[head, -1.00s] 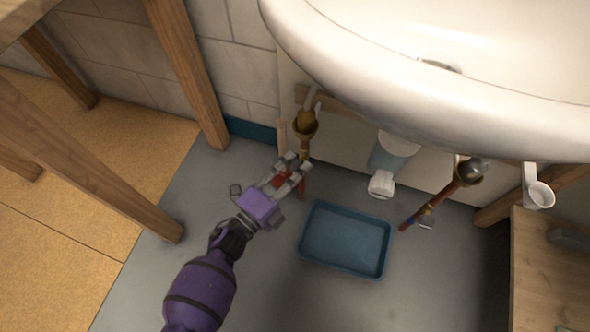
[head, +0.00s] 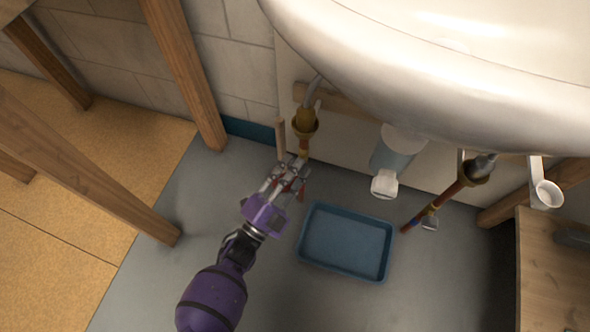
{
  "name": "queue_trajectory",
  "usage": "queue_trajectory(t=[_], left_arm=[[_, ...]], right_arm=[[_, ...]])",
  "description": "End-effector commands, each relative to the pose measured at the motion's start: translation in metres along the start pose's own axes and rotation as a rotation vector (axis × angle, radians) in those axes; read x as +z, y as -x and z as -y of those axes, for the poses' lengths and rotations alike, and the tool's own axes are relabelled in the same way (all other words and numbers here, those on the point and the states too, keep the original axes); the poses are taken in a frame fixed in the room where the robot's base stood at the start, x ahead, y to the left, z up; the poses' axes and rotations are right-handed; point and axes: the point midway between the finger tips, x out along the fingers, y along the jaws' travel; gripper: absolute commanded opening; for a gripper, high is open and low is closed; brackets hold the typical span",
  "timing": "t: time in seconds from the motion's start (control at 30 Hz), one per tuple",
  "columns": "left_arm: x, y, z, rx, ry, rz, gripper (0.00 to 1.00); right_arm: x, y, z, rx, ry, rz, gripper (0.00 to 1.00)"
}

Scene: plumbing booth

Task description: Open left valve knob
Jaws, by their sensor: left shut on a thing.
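The left valve knob (head: 288,186) is a small red piece at the lower end of the left copper and brass pipe (head: 304,139), under the sink. My left gripper (head: 290,176) is shut on the red knob, and its fingers hide most of it. How far the knob is turned cannot be told. The right pipe (head: 440,203) has a valve with a blue part near its lower end. My right gripper is not in view.
A white sink (head: 430,70) overhangs the pipes. A white drain trap (head: 385,183) hangs between them. A blue tray (head: 345,241) lies on the grey floor to the right of my gripper. Wooden posts (head: 185,75) stand at left, a wooden box (head: 545,270) at right.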

Motion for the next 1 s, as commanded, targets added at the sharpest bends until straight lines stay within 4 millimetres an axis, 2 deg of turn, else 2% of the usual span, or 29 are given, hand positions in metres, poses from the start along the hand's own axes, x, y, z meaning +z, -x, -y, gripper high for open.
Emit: queue_trajectory(t=[0.03,0.33,0.37,0.47,0.87,1.0], left_arm=[[0.0005,0.0052,-0.0091,0.017,0.005,0.008,0.02],[-0.0008,0.0049,-0.01,0.018,0.006,0.005,0.02],[-0.0009,0.0048,-0.0101,0.018,0.006,0.005,0.29],[-0.0009,0.0047,-0.0097,0.017,0.006,0.005,0.41],[-0.001,0.0017,-0.0045,0.007,0.004,0.0,0.41],[-0.0005,0.0062,-0.004,0.006,0.003,0.001,0.41]], right_arm=[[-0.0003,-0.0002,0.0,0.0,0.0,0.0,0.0],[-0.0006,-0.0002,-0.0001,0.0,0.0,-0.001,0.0],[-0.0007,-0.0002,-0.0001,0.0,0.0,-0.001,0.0],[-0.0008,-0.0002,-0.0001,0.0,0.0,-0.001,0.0],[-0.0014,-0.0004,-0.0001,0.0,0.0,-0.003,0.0],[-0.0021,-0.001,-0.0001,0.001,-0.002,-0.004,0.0]])
